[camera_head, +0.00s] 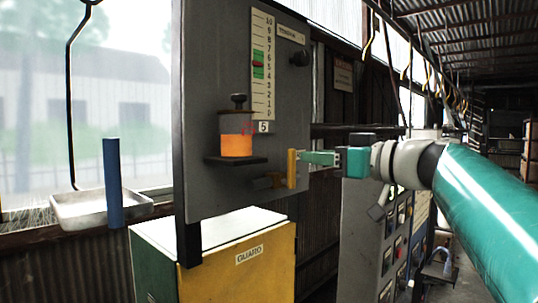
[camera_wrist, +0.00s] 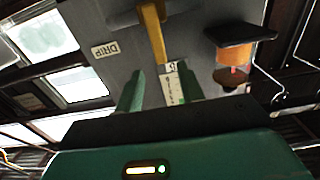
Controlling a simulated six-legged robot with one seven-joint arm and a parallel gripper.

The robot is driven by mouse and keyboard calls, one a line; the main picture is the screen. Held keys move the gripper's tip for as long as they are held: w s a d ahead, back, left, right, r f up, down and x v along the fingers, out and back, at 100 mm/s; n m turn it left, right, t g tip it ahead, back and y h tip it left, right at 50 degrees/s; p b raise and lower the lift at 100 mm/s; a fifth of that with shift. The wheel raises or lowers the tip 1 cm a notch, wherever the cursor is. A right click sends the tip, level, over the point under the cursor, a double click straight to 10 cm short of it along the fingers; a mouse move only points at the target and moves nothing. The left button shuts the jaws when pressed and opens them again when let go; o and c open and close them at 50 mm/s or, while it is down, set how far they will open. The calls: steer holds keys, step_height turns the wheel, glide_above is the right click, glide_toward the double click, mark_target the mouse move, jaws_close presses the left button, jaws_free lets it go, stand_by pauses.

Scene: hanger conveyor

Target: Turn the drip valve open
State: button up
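The lever also shows in the wrist view (camera_wrist: 153,32), beside a "DRIP" label (camera_wrist: 104,50). A cup with orange liquid (camera_head: 237,144) sits on a dark shelf left of the lever; it also shows in the wrist view (camera_wrist: 232,62). My gripper (camera_head: 304,157) is at the lever's right side in the head view. In the wrist view its teal fingers (camera_wrist: 160,72) are apart, with the lever's end between or just ahead of them; contact is unclear.
A yellow-and-green guard box (camera_head: 240,255) stands below the panel. A metal tray (camera_head: 95,207) and a blue post (camera_head: 113,182) are at the left. A control cabinet (camera_head: 365,235) with buttons stands right of the guard box. Hangers (camera_head: 405,72) hang overhead at the right.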

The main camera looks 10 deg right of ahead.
mark_target(294, 154)
steer(key=x, duration=0.7)
steer(key=shift+w+a, duration=0.1)
steer(key=shift+r, duration=0.1)
jaws_close()
